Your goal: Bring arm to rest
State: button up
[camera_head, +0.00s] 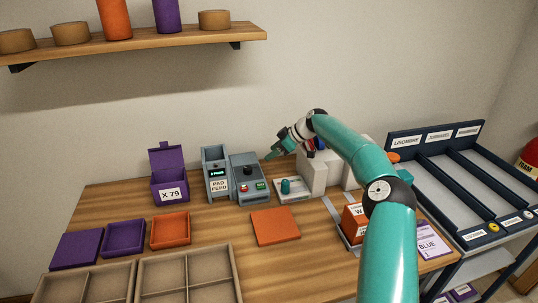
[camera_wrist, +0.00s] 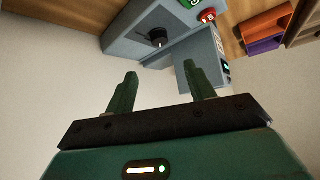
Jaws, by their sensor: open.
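My gripper (camera_head: 275,154) is at the end of my teal arm, above the back of the wooden table (camera_head: 330,233), close to the grey-blue pad feed machine (camera_head: 250,178). In the wrist view my gripper (camera_wrist: 157,85) has its two green fingers well apart, with nothing between them. The machine (camera_wrist: 150,25) shows beyond the fingertips there, with a black knob and a red button. A white press-like machine (camera_head: 312,174) stands right of the pad feed, partly behind my arm. A small teal mug-like thing (camera_head: 285,186) sits at its base.
A purple box (camera_head: 170,187) marked X 79 stands left. Purple and orange trays (camera_head: 170,231) and an orange mat (camera_head: 275,226) lie in front. An orange box (camera_head: 354,222) is beside my arm. A slotted rack (camera_head: 470,180) stands right. A shelf (camera_head: 150,42) hangs above.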

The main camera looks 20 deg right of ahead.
jog(key=shift+a, duration=0.1)
jog(key=s+a+r+m+g+h, duration=0.1)
jog(key=s+a+r+h, duration=0.2)
jog(key=s+a+r, duration=0.4)
jog(key=s+a+r+g+h, duration=0.15)
jog(key=s+a+r, duration=0.25)
jog(key=s+a, duration=0.5)
jog(key=s+d+m+t+h, duration=0.1)
jog(key=s+d+m, duration=0.2)
jog(key=s, duration=1.4)
jog(key=s+d+r+m+t+h, duration=0.1)
jog(key=s+d+m, duration=0.3)
jog(key=s, duration=1.4)
jog(key=m+t+h, duration=0.1)
jog(key=m, duration=0.2)
jog(key=shift+s+r, duration=0.2)
jog(key=shift+s, duration=0.1)
jog(key=shift+d, duration=0.1)
